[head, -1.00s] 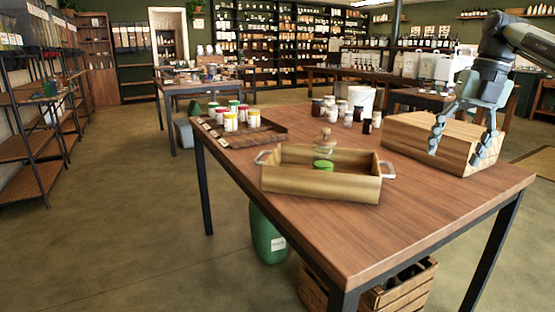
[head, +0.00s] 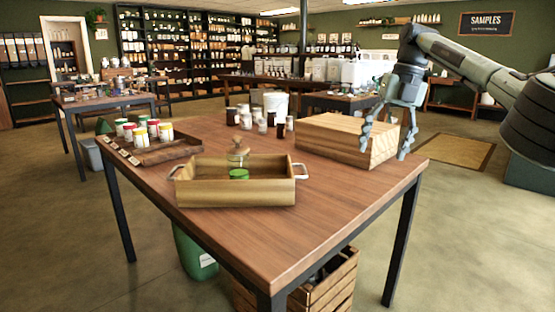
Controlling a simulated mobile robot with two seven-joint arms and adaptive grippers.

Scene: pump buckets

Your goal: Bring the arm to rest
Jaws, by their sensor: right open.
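My right gripper (head: 385,138) is open, with its fingers pointing down and spread apart. It hangs at the right end of the wooden box (head: 345,142) on the table; I cannot tell whether it touches the box. No object shows between its fingers. My right arm comes in from the right edge. My left gripper is not in view.
A crate (head: 325,285) and green container (head: 195,255) stand below.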

